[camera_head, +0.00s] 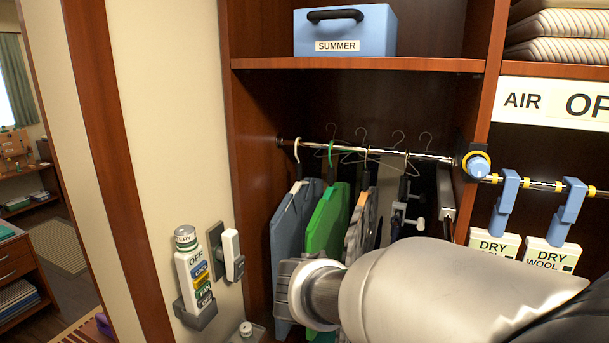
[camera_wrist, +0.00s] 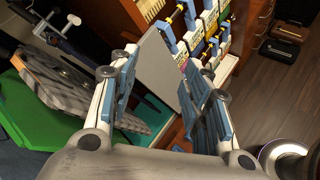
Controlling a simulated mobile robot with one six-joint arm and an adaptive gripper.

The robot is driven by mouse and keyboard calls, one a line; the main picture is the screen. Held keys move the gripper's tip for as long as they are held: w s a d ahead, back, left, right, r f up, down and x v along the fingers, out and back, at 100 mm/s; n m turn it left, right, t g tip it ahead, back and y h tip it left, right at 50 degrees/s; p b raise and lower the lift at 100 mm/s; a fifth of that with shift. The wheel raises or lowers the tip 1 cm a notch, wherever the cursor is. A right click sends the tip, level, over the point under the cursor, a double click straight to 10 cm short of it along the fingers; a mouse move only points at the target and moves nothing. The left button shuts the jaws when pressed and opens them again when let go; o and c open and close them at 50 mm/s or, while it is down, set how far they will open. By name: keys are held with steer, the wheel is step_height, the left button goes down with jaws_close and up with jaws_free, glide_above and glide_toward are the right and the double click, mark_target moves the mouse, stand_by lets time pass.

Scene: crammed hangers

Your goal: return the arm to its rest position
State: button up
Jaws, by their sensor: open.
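My arm reaches in from the lower right in the head view, in front of the wardrobe's hanging space. Its forearm covers the lower part of that space, and the jaws cannot be made out there. In the wrist view my gripper (camera_wrist: 162,66) has its two blue-padded fingers spread apart, with nothing held between them. A grey panel and tagged blue clips lie beyond the fingers. A green garment (camera_head: 327,222), a blue-grey garment (camera_head: 292,235) and a grey patterned garment (camera_head: 357,228) hang on the rod behind my arm. Their lower parts are partly hidden.
The metal rod (camera_head: 350,148) carries several hangers, some empty. The wooden divider (camera_head: 484,110) stands right of it, with tagged blue clips (camera_head: 567,212) beyond. A blue SUMMER box (camera_head: 345,32) sits above.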

steer(key=s+d+f+m+g+y+b, duration=0.25)
steer(key=s+f+m, duration=0.2)
steer(key=s, duration=0.35)
steer(key=s+d+f+m+g+y+b, duration=0.1)
steer(key=s+f+m+y+b, duration=0.1)
steer(key=s+f+m+b, duration=0.35)
steer(key=s+a+f+m+t+y+b, duration=0.2)
steer(key=s+a+f+m+y+b, duration=0.3)
steer(key=s, duration=0.5)
step_height(320, 180, down, 3)
steer(key=shift+a+f+m+y, duration=0.2)
steer(key=shift+a+m+y, duration=0.15)
steer(key=shift+a+m, duration=0.65)
steer(key=shift+s+a, duration=0.1)
steer(key=shift+a, duration=0.1)
steer(key=shift+c, duration=0.4)
